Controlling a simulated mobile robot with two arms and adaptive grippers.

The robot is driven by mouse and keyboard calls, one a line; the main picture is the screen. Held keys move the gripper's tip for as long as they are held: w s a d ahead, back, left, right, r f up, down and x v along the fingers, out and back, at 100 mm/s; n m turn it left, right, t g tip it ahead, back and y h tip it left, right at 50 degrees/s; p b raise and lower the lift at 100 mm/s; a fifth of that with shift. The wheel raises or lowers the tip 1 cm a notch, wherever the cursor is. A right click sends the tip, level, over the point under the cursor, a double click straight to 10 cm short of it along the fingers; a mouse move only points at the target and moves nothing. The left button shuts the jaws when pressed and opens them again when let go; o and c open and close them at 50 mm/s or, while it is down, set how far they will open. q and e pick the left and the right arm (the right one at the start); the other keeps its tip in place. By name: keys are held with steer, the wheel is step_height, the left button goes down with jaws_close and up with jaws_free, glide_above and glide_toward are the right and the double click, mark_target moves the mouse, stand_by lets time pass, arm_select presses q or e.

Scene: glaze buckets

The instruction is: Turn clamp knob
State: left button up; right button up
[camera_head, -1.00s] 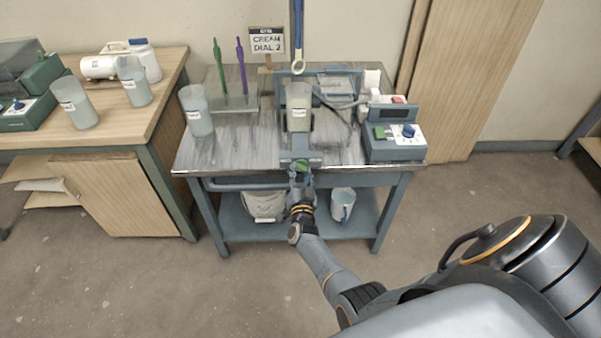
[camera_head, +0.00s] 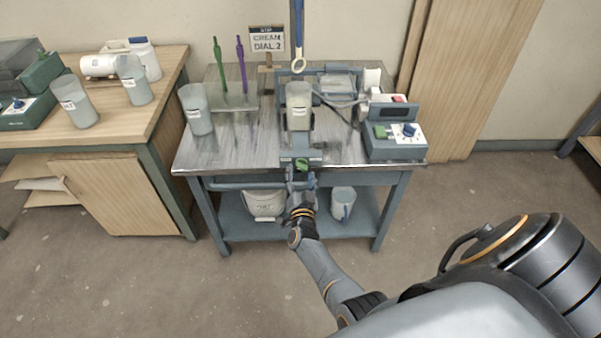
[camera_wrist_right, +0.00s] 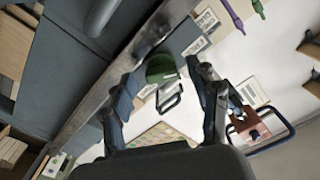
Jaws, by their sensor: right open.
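The green clamp knob (camera_head: 302,164) sits at the front edge of the grey worktable, on a blue-grey clamp mount (camera_head: 288,160). A clear labelled beaker (camera_head: 298,108) stands behind it. My right gripper (camera_head: 301,180) is open just in front of and below the knob. In the right wrist view the knob (camera_wrist_right: 161,68) shows as a rounded green cap between and beyond the open fingers of the right gripper (camera_wrist_right: 166,82). No contact with the knob shows, and nothing is held. My left gripper is not in view.
The grey table (camera_head: 235,152) has another beaker (camera_head: 196,110) at left and a control box (camera_head: 396,142) with a blue dial at right. Open floor lies in front.

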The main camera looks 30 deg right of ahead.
steer(key=v, duration=0.6)
steer(key=shift+f, duration=0.1)
stand_by(0.3)
